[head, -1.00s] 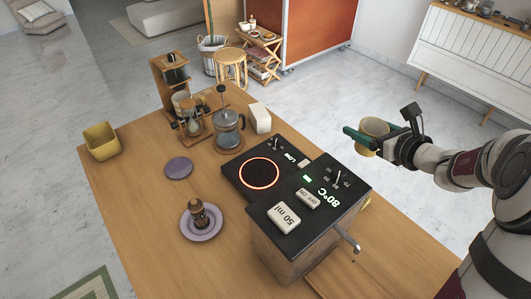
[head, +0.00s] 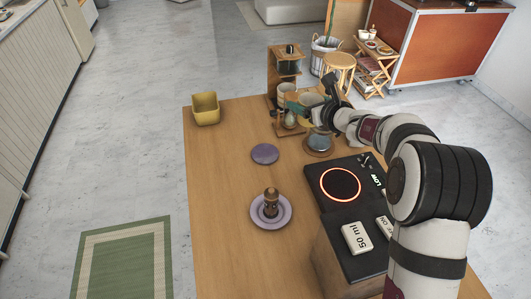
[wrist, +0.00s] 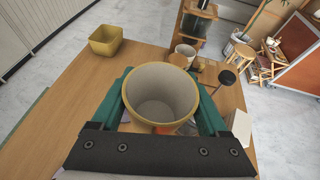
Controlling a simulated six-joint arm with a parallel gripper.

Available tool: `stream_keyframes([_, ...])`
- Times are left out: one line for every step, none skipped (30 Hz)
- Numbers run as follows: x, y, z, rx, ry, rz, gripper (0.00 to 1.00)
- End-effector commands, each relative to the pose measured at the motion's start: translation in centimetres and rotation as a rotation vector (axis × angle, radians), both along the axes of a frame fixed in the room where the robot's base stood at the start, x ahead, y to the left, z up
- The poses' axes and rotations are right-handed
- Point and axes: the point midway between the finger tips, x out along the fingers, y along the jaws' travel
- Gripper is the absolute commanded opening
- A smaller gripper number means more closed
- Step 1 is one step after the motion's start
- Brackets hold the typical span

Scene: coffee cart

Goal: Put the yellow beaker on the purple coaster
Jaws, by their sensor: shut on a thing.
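The yellow beaker (wrist: 161,98), with a pale inside and a yellow rim, is held upright between the green fingers of my gripper (wrist: 165,100) in the wrist view. In the head view my gripper (head: 300,104) is above the back part of the table, in front of the wooden stand, and the beaker is hard to make out there. The purple coaster (head: 265,154) lies flat and bare on the table, to the left of and nearer than my gripper. I cannot make out the coaster in the wrist view.
A purple saucer (head: 286,215) with a wooden grinder (head: 271,203) stands nearer than the coaster. A yellow box (head: 205,108) is at the back left corner. The wooden stand (head: 283,57), glass press (head: 319,140) and glowing hot plate (head: 341,185) are right. The table's left side is clear.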

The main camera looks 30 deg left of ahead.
Motion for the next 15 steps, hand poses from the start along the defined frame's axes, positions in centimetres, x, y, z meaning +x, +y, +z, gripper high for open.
stream_keyframes([0.0,0.0,-1.0,0.0,0.003,-0.001,0.17])
stream_keyframes([0.0,-0.1,-1.6,0.0,0.003,-0.002,0.17])
stream_keyframes([0.0,0.0,-2.7,0.0,0.005,-0.001,0.17])
stream_keyframes([0.0,0.0,-3.3,0.0,0.004,0.0,0.17])
stream_keyframes([0.0,-0.1,-3.9,0.0,0.003,-0.001,0.17])
stream_keyframes([0.0,-0.1,-4.9,0.0,0.003,-0.001,0.17])
stream_keyframes([0.0,-0.1,-5.7,0.0,0.004,0.0,0.17])
stream_keyframes([0.0,-0.1,-6.2,0.001,0.003,-0.001,0.17])
stream_keyframes([0.0,-0.1,-7.0,-0.001,0.002,-0.001,0.17])
stream_keyframes([0.0,-0.1,-7.7,0.001,0.002,-0.002,0.17])
stream_keyframes([0.0,-0.1,-8.3,0.0,0.003,-0.001,0.17])
stream_keyframes([0.0,-0.1,-8.8,0.0,0.001,-0.001,0.17])
stream_keyframes([0.0,0.1,-9.2,0.001,0.001,-0.002,0.17])
stream_keyframes([-0.1,0.4,-9.6,0.0,0.0,0.0,0.17])
stream_keyframes([-0.2,1.2,-10.1,0.0,-0.001,0.001,0.17])
